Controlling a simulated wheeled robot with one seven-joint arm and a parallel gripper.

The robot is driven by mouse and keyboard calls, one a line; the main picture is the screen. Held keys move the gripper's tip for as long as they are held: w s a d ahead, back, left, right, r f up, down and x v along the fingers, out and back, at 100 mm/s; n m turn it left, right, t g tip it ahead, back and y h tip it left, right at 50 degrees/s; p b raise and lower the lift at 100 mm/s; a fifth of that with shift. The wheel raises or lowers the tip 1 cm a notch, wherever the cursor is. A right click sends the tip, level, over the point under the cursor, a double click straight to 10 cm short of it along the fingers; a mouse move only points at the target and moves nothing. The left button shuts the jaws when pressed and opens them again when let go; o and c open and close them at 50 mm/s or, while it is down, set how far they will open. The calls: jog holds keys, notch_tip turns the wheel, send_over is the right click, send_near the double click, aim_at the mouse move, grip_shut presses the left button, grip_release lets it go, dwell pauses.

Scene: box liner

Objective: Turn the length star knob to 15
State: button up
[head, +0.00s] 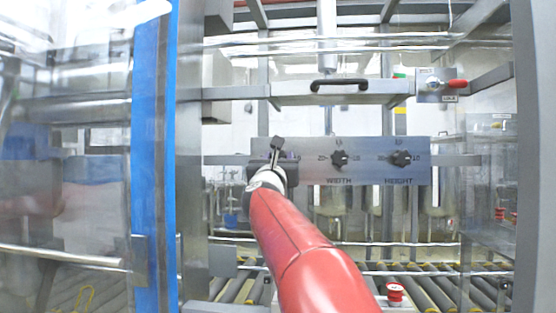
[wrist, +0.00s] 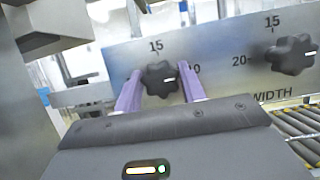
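The length star knob (wrist: 161,80) is black, on a grey panel in the wrist view, with its white mark pointing right, towards the 10. The number 15 is printed above it. My gripper (wrist: 158,68) has its two purple fingers apart, one on each side of this knob, with a narrow gap showing beside it; I cannot tell how far the fingertips reach along its depth. In the head view my gripper (head: 279,152) is at the left end of the panel (head: 370,175) and hides this knob and its label.
The width knob (head: 339,158) and height knob (head: 401,158) are to the right on the panel. A black handle (head: 339,85) is above, and a red-handled lever (head: 457,84) is at upper right. A blue-edged post (head: 155,150) stands left. Rollers and a red button (head: 395,292) are below.

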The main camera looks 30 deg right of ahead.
jog(key=c, duration=0.4)
jog(key=shift+n, duration=0.5)
jog(key=n+y, duration=0.2)
jog(key=n, duration=0.1)
jog(key=n+t+y, duration=0.1)
jog(key=n, duration=0.2)
jog(key=n+y, duration=0.2)
jog(key=n, duration=0.2)
jog(key=shift+d+r+y+b, duration=0.1)
jog(key=shift+y+b, duration=0.2)
jog(key=shift+b, duration=0.1)
jog(key=n+y, duration=0.1)
jog(key=n, duration=0.2)
jog(key=n+g+y+p, duration=0.1)
jog(key=n, duration=0.3)
jog(key=n+g+y+p, duration=0.1)
jog(key=n, duration=0.3)
jog(key=shift+n, duration=0.3)
